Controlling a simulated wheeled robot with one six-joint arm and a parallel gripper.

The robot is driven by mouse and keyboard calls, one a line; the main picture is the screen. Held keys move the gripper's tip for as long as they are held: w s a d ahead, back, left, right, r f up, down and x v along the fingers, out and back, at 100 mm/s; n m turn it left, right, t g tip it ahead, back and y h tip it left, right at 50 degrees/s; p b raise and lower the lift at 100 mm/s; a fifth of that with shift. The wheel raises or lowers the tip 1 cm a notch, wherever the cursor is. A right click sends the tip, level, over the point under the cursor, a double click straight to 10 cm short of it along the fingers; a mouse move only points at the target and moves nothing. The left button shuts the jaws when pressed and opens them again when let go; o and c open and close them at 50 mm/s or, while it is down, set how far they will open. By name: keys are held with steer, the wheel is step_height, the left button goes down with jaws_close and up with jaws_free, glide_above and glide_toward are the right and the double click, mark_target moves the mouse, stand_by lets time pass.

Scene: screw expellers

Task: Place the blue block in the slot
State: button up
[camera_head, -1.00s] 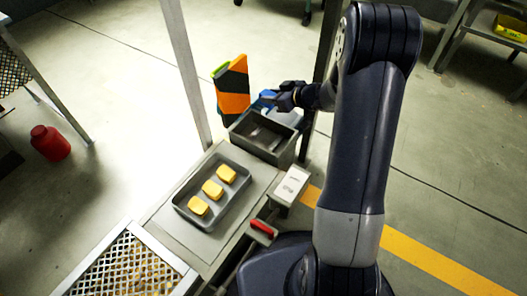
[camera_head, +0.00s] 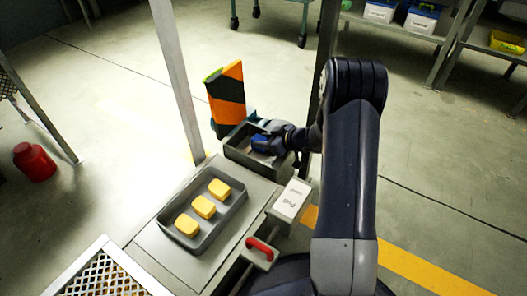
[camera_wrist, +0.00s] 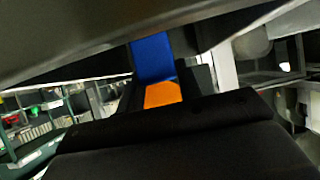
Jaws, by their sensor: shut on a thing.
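The blue block (camera_head: 259,142) is in the jaws of my gripper (camera_head: 265,144), which is shut on it. The gripper and block are over or inside the open grey bin (camera_head: 240,160); I cannot tell whether the block touches the bin. In the wrist view the blue block (camera_wrist: 152,58) shows above the dark gripper body, with an orange patch below it. The fingertips are mostly hidden there. An orange-and-black striped housing (camera_head: 227,95) with a green top edge stands behind the bin. I cannot make out a clear slot.
A grey tray (camera_head: 216,218) with three yellow blocks lies in front of the bin. A white labelled box (camera_head: 291,200) and a red handle (camera_head: 262,248) are to its right. A metal post (camera_head: 178,80) rises at the left of the bin, another (camera_head: 325,75) behind my arm.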

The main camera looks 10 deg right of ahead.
mark_target(288, 156)
steer(key=shift+f+b, duration=0.6)
steer(key=shift+f, duration=1.25)
steer(key=shift+f, duration=0.15)
steer(key=o, duration=1)
steer(key=p+v, duration=0.2)
steer(key=v, duration=0.8)
steer(key=shift+s+d+r+p, duration=0.2)
steer(key=shift+r+p, duration=0.1)
steer(key=shift+p, duration=0.1)
steer(key=shift+s+d+r, duration=0.25)
steer(key=shift+s+d, duration=0.15)
steer(key=shift+s, duration=0.05)
